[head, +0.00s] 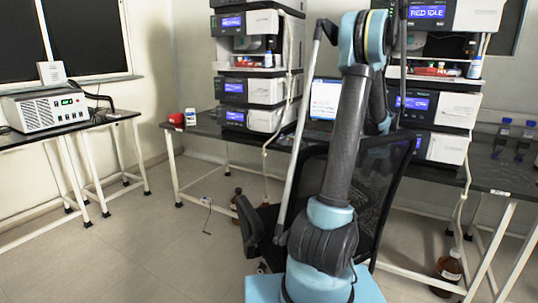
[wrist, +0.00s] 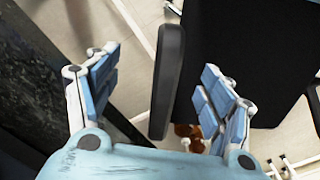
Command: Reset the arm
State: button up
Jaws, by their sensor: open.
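My gripper (wrist: 160,64) is open in the wrist view, its two blue-padded fingers spread wide with nothing held between them. The black armrest (wrist: 167,85) of the office chair shows in the gap between the fingers; I cannot tell how far below it is. In the head view my blue and dark grey arm stands raised in front of the chair (head: 376,180) and bends over at the top. My gripper cannot be made out in the head view.
Two instrument stacks (head: 262,90) (head: 440,98) stand on the dark bench (head: 205,127), with a monitor (head: 325,98) between them. A white boxed device (head: 45,110) sits on the left table. Brown bottles (head: 448,268) stand on the floor. Floor at left is clear.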

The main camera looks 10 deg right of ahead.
notch_tip(320, 180, down, 9)
jog(key=shift+a+r, duration=0.1)
jog(key=shift+a, duration=0.05)
dwell(0.4)
